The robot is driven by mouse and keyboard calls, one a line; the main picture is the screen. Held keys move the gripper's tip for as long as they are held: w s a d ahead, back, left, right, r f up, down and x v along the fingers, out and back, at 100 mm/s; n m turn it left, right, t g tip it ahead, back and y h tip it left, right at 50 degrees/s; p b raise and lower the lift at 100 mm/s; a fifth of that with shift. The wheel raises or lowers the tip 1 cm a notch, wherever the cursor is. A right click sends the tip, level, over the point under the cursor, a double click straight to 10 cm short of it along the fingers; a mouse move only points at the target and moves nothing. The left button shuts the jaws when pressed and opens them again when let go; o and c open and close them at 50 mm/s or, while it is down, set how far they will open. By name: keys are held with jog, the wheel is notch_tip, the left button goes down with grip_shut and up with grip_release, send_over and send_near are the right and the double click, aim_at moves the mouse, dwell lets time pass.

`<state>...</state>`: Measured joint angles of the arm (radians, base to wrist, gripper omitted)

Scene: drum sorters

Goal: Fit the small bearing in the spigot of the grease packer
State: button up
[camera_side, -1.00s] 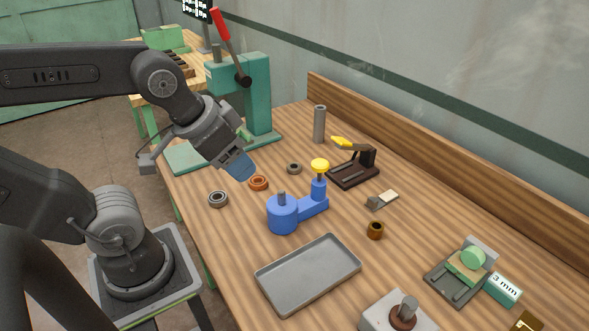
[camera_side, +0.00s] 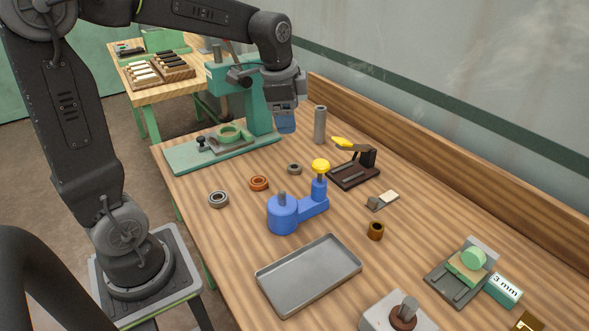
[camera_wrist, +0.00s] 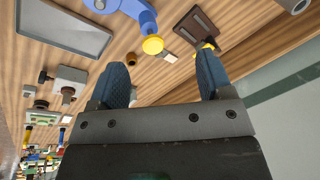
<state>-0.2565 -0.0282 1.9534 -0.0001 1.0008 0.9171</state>
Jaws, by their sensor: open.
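Three rings lie on the wooden bench in the side view: a larger grey bearing (camera_side: 218,200), an orange ring (camera_side: 259,183) and a small dark grey bearing (camera_side: 294,169). The blue device with a round drum, a grey post and a yellow knob (camera_side: 283,215), apparently the grease packer, stands just in front of them. It also shows at the top of the wrist view (camera_wrist: 143,14). My gripper (camera_side: 286,124) is raised above the bench, behind the rings. In the wrist view my gripper (camera_wrist: 164,78) has its two blue fingers wide apart with nothing held between them.
A green press (camera_side: 245,100) stands close behind my gripper, with a grey cylinder (camera_side: 319,124) to the right. A dark stand with a yellow lever (camera_side: 354,172), a brown bushing (camera_side: 375,231) and a grey tray (camera_side: 308,275) are nearby. Bench left of the tray is clear.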

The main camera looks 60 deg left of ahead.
jog(key=w+a+f+m+g, duration=0.2)
jog(key=w+a+f+m, duration=0.4)
jog(key=w+a+f, duration=0.45)
jog(key=shift+h, duration=0.3)
jog(key=f, duration=0.2)
jog(key=s+a+f, duration=0.1)
jog(key=f, duration=0.5)
jog(key=shift+s+a+f, duration=0.25)
jog(key=shift+s, duration=0.1)
jog(key=shift+w+f, duration=0.2)
jog(key=shift+f, duration=2.4)
jog(key=shift+c, duration=0.5)
jog(key=c, duration=1)
jog(key=shift+o, duration=0.2)
